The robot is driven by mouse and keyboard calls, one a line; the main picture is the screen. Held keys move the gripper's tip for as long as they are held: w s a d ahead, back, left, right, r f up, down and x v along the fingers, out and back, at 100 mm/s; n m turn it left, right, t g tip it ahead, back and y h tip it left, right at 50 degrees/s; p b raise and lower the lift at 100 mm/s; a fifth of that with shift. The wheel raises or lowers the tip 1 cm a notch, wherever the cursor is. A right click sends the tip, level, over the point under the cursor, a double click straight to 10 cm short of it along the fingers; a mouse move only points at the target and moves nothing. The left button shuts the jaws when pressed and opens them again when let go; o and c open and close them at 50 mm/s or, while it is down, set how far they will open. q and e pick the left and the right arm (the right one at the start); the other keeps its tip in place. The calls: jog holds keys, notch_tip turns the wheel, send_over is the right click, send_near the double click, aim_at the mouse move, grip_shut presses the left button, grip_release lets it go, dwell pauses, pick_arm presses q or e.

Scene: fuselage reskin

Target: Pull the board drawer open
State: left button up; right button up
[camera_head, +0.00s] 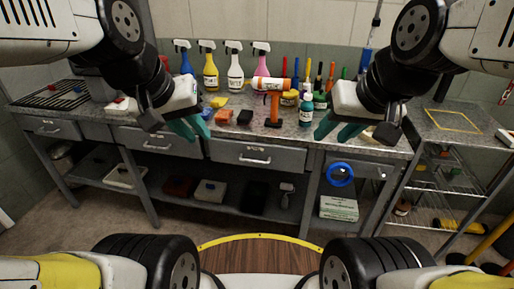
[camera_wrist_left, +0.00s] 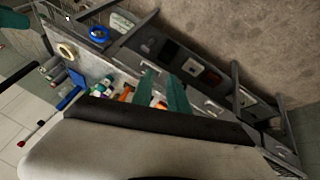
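The grey bench has a row of closed drawers along its front: a left drawer (camera_head: 51,129), a second drawer (camera_head: 150,140), a middle drawer (camera_head: 256,156) and a right drawer (camera_head: 372,170). Each of the first three shows a bar handle, such as the middle drawer's handle (camera_head: 254,160). No label tells me which is the board drawer. My left gripper (camera_head: 199,136) is open and empty, above and in front of the bench between the second and middle drawers. Its parted teal fingers show in the left wrist view (camera_wrist_left: 160,80). My right gripper (camera_head: 331,139) is open and empty near the right drawer.
Spray bottles (camera_head: 210,70), an orange-and-black tool (camera_head: 272,108) and other small items stand on the benchtop. A blue ring (camera_head: 340,174) is at the right drawer's front. A lower shelf holds boxes. A wire rack (camera_head: 440,185) stands to the right.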

aim_at(251, 161)
pick_arm(q)
jog(key=w+d+f+n+g+h, duration=0.2)
jog(key=w+d+f+n+h, duration=0.2)
jog(key=w+f+n, duration=0.45)
jog(key=w+d+f+n+g+h, duration=0.2)
jog(key=w+d+f+n+h, duration=0.3)
jog(key=w+n, duration=0.6)
jog(key=w+a+f+n+t+h, duration=0.1)
jog(key=w+a+f+n+t, duration=0.2)
jog(key=f+n, duration=0.45)
jog(key=w+f+n+t, duration=0.2)
jog(key=w+f+n, duration=0.2)
jog(key=f+n, duration=0.4)
jog(key=w+a+f+n+t+h, duration=0.1)
jog(key=w+a+f+n+t, duration=0.2)
jog(key=f+n, duration=0.45)
jog(key=shift+n, duration=0.55)
jog(key=x, duration=0.2)
jog(key=r+x, duration=0.1)
jog(key=x, duration=0.5)
jog(key=shift+w+d+r, duration=0.1)
jog(key=shift+d+r, duration=0.1)
jog(key=shift+d, duration=0.1)
jog(key=shift+c, duration=0.4)
grip_shut()
